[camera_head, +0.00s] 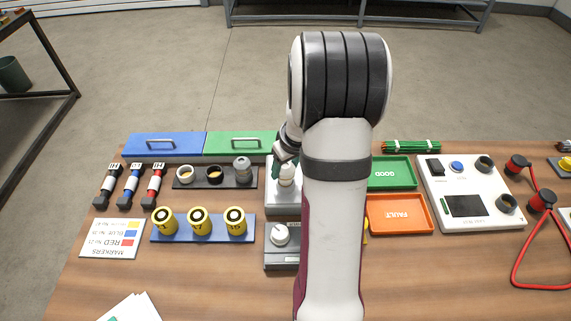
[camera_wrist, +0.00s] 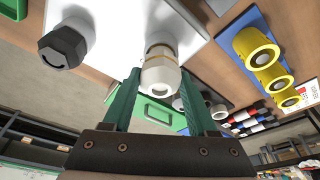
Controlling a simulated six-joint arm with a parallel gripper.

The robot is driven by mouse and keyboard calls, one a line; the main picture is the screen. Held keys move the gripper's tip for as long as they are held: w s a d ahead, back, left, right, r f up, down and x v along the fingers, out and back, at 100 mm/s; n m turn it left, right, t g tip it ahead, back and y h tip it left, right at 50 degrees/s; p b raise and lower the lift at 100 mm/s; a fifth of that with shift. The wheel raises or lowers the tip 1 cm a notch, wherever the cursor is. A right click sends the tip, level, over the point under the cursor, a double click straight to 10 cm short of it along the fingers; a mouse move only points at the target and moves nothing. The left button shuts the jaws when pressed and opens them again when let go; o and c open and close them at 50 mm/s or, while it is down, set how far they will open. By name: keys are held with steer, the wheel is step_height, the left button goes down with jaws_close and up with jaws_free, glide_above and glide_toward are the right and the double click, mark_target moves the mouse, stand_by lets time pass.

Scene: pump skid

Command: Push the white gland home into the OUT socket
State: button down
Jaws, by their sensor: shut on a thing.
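The white gland (camera_wrist: 160,75) is between the green fingertips of my gripper (camera_wrist: 158,88), which is shut on it. In the wrist view its far end meets a round fitting on the white box face (camera_wrist: 110,22); a thin tan ring shows between them. I cannot tell how deep it sits. No OUT label is readable, and the socket's mouth is hidden by the gland. In the head view my gripper (camera_head: 284,160) is at the white box (camera_head: 284,203), with the gland (camera_head: 286,180) below it, partly hidden by my arm.
A dark gland (camera_wrist: 62,47) stands in another fitting on the same box. Yellow cylinders (camera_head: 199,222) stand on a blue base. Green (camera_head: 389,172) and orange (camera_head: 400,214) trays are to the right.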

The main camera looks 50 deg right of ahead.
steer(key=shift+f, duration=0.85)
steer(key=shift+c, duration=0.6)
jaws_free()
steer(key=v, duration=1.5)
steer(key=shift+r, duration=0.45)
